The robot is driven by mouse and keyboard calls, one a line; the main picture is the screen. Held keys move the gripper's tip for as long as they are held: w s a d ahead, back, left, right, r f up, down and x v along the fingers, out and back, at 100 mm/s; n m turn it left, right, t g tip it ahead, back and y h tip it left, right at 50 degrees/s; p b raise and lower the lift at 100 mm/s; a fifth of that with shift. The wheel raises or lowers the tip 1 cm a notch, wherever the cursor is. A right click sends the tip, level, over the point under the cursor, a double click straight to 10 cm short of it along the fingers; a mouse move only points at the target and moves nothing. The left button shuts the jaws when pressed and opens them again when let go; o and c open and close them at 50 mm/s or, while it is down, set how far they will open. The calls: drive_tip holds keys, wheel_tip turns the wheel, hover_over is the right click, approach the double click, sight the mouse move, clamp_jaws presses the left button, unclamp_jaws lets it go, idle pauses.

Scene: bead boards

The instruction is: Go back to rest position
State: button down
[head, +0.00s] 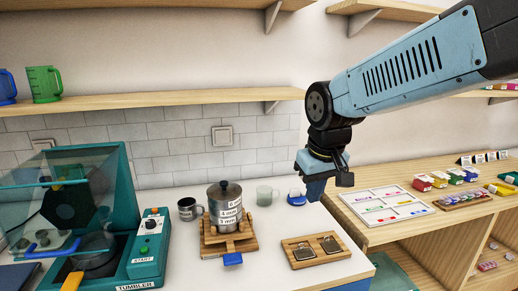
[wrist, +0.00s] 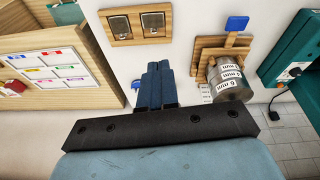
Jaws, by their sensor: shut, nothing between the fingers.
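My gripper (head: 322,183) hangs from the blue arm above the white counter in the head view, with nothing in it. In the wrist view its two dark blue fingers (wrist: 159,86) are together. It is apart from the things on the counter, above and behind the wooden tray with two small metal-framed pieces (head: 316,249). That tray also shows at the top of the wrist view (wrist: 139,37).
A metal canister with mm labels (head: 226,207) stands on a wooden stand left of my gripper. A teal tumbler machine (head: 148,249) is at far left. A white sorting board (head: 387,205) lies on the wooden shelf unit at right. Wall shelves (head: 160,100) run behind.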

drive_tip(key=s+d+r+m+t, duration=0.2)
drive_tip(key=s+d+r+m, duration=0.1)
drive_tip(key=s+d, duration=0.6)
drive_tip(key=shift+d+r+m+t, duration=0.15)
drive_tip(key=shift+d+m+t, duration=0.25)
drive_tip(key=shift+d, duration=0.85)
